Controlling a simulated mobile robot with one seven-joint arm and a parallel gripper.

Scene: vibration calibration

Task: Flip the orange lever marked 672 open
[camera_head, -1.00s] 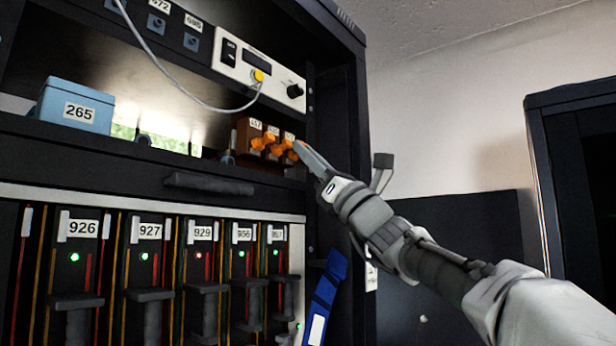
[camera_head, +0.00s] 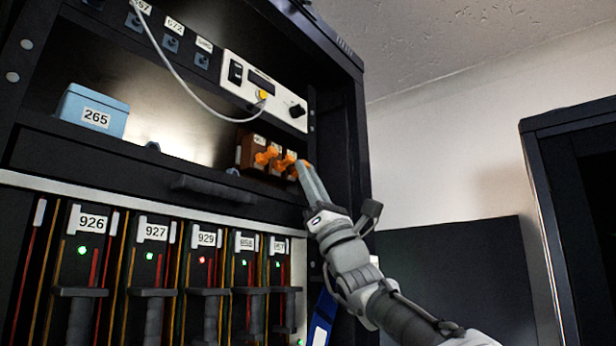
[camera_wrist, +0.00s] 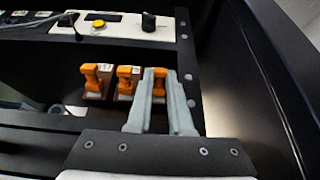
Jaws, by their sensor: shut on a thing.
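Three orange levers sit side by side on brown blocks on the cabinet shelf. The wrist view shows the left lever (camera_wrist: 91,76), the middle lever (camera_wrist: 127,79) and the right lever (camera_wrist: 160,81). My gripper (camera_wrist: 162,76) has its two grey fingers on either side of the right lever and is shut on it. In the head view my gripper (camera_head: 304,168) reaches up to the right end of the row and partly hides that lever. The right lever's label is hidden by the fingers, and the others are too small to read surely, so I cannot tell which is 672.
The cabinet's right side wall (camera_wrist: 232,85) stands close to my gripper. A white instrument panel (camera_head: 265,90) with a yellow plug and black knob is above the levers. A blue box (camera_head: 92,111) marked 265 stands at the shelf's left. Numbered modules (camera_head: 155,232) are below.

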